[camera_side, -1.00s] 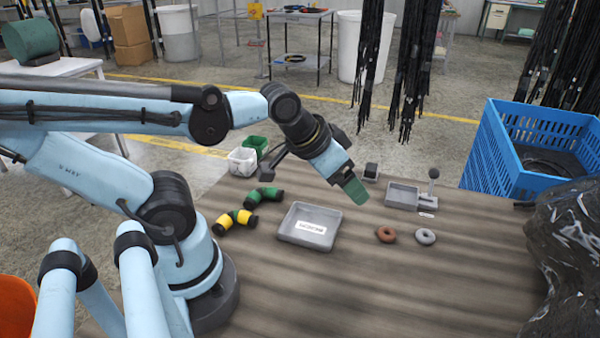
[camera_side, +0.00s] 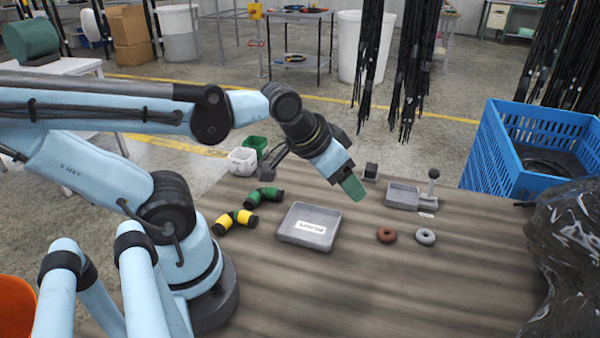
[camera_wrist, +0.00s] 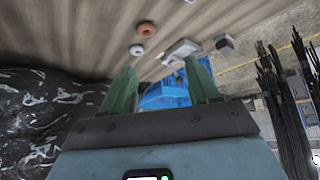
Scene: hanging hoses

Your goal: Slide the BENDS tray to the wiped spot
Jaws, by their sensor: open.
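A shallow grey tray (camera_side: 308,212) with a white label lies flat on the wooden table in the side view; the label's print is too small to read. I cannot make out a distinct wiped spot on the table. My gripper (camera_side: 354,190) has green fingers and hangs above the table, to the right of the tray and apart from it. In the wrist view my gripper (camera_wrist: 160,70) has its two fingers spread with nothing between them. The labelled tray cannot be made out in the wrist view.
Green-black and yellow-black bent pieces (camera_side: 236,219) lie left of the tray. A brown ring (camera_side: 386,235), a grey ring (camera_side: 426,236) and a small grey tray with a lever (camera_side: 404,193) are to the right. A blue crate (camera_side: 487,150) stands beyond. The front table area is clear.

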